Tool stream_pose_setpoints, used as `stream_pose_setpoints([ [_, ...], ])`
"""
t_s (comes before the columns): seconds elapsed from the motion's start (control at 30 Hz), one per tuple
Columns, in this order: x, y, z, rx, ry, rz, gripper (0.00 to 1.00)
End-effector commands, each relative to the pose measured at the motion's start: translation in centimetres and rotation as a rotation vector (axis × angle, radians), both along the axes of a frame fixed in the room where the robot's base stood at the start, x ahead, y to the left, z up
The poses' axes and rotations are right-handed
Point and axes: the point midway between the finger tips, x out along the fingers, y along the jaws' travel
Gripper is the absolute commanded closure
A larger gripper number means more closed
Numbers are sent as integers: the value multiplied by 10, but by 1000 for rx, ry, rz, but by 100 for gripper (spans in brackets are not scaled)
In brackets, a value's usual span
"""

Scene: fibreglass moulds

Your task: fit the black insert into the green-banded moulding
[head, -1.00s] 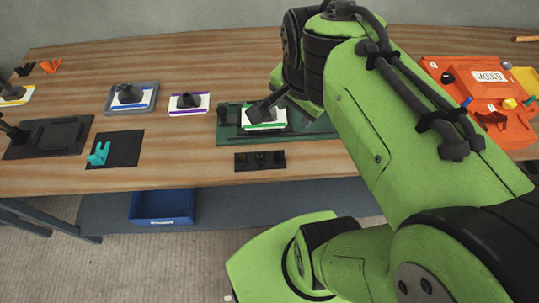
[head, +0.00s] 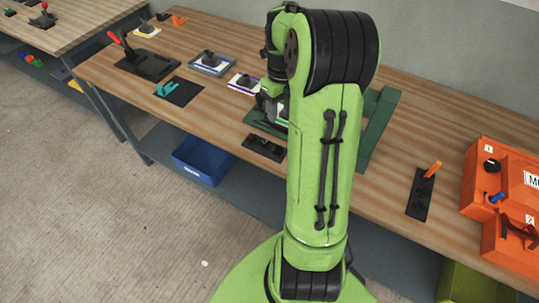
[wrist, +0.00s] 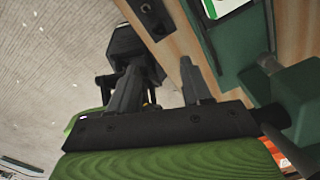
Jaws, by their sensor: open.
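The green-banded moulding is mostly hidden behind my arm in the head view, with a sliver (head: 282,122) showing. In the wrist view a white corner of it with a green edge (wrist: 222,7) shows at the top, on the dark green fixture (wrist: 243,42). My gripper (wrist: 160,88) is open, its two grey fingers apart, with no object seen held between them. In the head view it is low behind my arm, its fingertips hidden. A dark block (wrist: 127,42) shows beyond the left finger; I cannot tell whether it is the black insert.
A black holder (head: 264,148) lies near the table's front edge. Purple-banded (head: 243,83) and blue-banded (head: 212,62) mouldings stand to the left. An orange MOULD case (head: 505,205) and a black strip with an orange stick (head: 421,195) are at right.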

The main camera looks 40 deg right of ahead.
Motion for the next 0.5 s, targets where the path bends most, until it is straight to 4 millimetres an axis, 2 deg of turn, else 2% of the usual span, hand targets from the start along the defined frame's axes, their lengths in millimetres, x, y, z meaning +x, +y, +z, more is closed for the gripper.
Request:
stream_pose_setpoints([
  [0.07,0,-1,-9,3,3,-11,52],
  [0.4,0,0,-92,4,4,-6,52],
  [0.5,0,0,-104,2,2,-6,52],
])
